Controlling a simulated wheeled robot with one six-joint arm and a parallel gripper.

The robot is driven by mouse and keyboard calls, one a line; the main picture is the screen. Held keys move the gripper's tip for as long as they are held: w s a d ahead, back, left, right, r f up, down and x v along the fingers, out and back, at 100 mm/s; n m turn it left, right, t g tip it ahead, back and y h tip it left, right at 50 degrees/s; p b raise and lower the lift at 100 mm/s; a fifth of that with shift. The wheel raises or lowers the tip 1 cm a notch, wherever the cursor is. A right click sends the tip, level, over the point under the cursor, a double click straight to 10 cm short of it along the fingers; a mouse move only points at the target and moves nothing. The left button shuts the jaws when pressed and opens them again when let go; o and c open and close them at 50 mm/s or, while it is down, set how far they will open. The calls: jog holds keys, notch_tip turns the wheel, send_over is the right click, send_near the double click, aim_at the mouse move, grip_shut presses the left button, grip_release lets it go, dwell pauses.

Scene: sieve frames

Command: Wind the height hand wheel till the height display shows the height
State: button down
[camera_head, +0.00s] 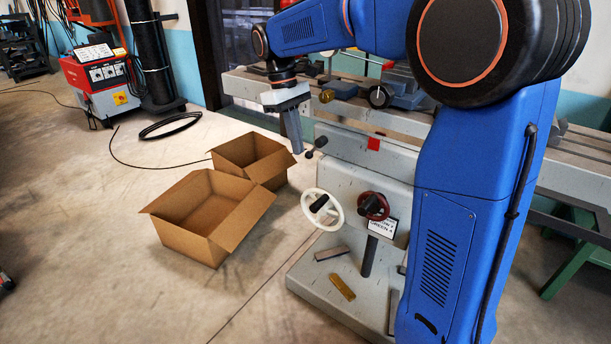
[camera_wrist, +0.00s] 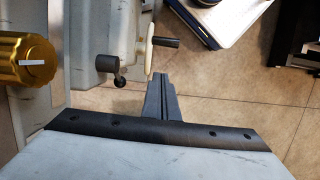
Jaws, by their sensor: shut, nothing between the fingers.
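A white hand wheel (camera_head: 335,212) with a black handle stands on the front of the grey machine. It shows edge-on in the wrist view (camera_wrist: 149,45). A red hand wheel (camera_head: 383,206) with a black knob is right of it. I cannot tell which is the height wheel. A white plate (camera_head: 382,227) below the red wheel is partly covered; "GREEN 4" is readable. I cannot make out a height display. My gripper (camera_head: 297,150) is shut and empty, pointing down above the white wheel, apart from it. Its fingers also show in the wrist view (camera_wrist: 157,78).
A black ball-ended lever (camera_head: 314,149) sticks out close beside my fingertips, also in the wrist view (camera_wrist: 107,64). A golden cylinder (camera_wrist: 28,60) is at the wrist view's left. Two open cardboard boxes (camera_head: 205,240) stand on the floor left of the machine. Metal blocks (camera_head: 342,287) lie on its base.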

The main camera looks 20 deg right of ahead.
jog(key=s+d+x, duration=0.1)
jog(key=s+x, duration=0.1)
jog(key=x, duration=1)
jog(key=shift+s+d, duration=0.25)
jog(key=shift+d, duration=0.1)
jog(key=shift+d, duration=0.1)
